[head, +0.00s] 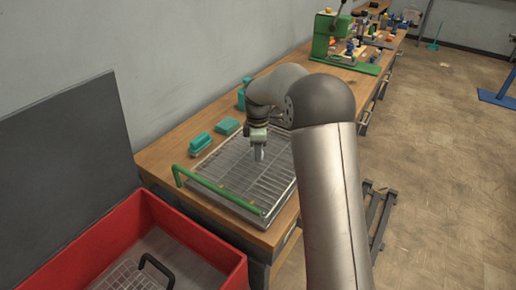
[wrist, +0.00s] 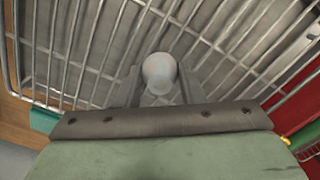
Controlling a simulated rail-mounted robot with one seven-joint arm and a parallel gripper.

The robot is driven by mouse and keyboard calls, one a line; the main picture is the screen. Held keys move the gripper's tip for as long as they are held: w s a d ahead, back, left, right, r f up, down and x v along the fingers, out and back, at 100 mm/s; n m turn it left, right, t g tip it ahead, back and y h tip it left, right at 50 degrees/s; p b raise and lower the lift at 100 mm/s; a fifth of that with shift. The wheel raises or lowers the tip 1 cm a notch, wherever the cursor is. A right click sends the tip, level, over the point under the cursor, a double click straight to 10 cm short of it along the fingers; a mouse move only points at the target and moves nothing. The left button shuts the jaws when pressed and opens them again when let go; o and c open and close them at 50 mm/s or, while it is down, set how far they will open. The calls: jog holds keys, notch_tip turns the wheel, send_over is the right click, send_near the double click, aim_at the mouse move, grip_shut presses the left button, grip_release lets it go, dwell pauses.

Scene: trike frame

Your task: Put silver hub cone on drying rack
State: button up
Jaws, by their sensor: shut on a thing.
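My gripper (head: 258,143) points down over the wire drying rack (head: 222,172), which lies on the wooden bench. It is shut on the silver hub cone (wrist: 159,72), a pale rounded piece between the two fingers in the wrist view. In the head view the cone (head: 259,154) shows small and pale below the fingers. The rack's wires (wrist: 215,45) spread beneath it in the wrist view. I cannot tell whether the cone touches the wires.
A green bar (head: 222,191) stands along the rack's front edge. Teal blocks (head: 200,143) and a teal bottle (head: 241,97) are behind the rack. A red bin (head: 200,237) with a raised dark lid (head: 60,165) is at front left. A green machine (head: 330,38) stands farther along the bench.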

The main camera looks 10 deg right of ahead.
jog(key=o, duration=1)
jog(key=shift+f, duration=0.15)
jog(key=shift+o, duration=0.2)
notch_tip(320, 180, up, 12)
jog(key=s+f+m, duration=0.3)
jog(key=s+m, duration=0.4)
jog(key=s, duration=1.1)
jog(key=s+f+m, duration=0.4)
jog(key=s+m, duration=0.4)
jog(key=s, duration=1.1)
jog(key=shift+m, duration=0.3)
